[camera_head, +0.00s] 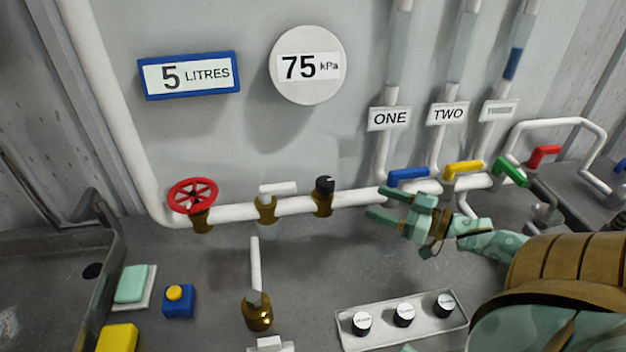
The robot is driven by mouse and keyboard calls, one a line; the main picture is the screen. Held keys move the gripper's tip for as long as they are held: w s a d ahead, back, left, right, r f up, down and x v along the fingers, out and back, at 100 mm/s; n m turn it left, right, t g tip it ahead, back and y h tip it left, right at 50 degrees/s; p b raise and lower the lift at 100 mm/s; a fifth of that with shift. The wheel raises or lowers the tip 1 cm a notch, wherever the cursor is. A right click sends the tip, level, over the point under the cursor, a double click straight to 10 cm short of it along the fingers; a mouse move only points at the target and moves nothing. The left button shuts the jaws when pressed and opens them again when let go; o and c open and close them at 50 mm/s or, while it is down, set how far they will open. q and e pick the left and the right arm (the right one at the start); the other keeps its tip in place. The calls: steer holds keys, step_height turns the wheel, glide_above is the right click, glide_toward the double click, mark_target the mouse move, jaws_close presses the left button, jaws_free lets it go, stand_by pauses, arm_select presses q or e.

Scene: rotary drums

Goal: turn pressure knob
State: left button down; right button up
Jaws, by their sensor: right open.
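A small black knob (324,186) sits on a brass fitting on the white horizontal pipe. A round white sign reading 75 kPa (308,66) is on the wall above it. Which control is the pressure knob is not labelled legibly. My right gripper (378,204) comes in from the right, pointing left, with its two fingers spread and nothing between them. It is to the right of the black knob and apart from it, just below the blue lever handle (408,174). My left gripper is not in view.
A red handwheel (193,195) and a white valve handle (278,189) are left on the pipe. Yellow (463,169), green (511,172) and red (544,155) levers stand right. A tray (383,342) with three black-and-white knobs lies in front.

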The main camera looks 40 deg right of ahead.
mark_target(318, 182)
steer(key=b+x, duration=0.1)
steer(key=x, duration=0.4)
steer(key=b+x, duration=0.1)
steer(key=x, duration=0.4)
steer(key=b+x, duration=0.2)
steer(key=x, duration=0.3)
steer(key=shift+w+d+f, duration=0.15)
steer(key=shift+w+f, duration=0.2)
steer(key=shift+w, duration=0.1)
steer(key=shift+w+a, duration=0.2)
steer(key=shift+w, duration=0.3)
steer(key=c, duration=1)
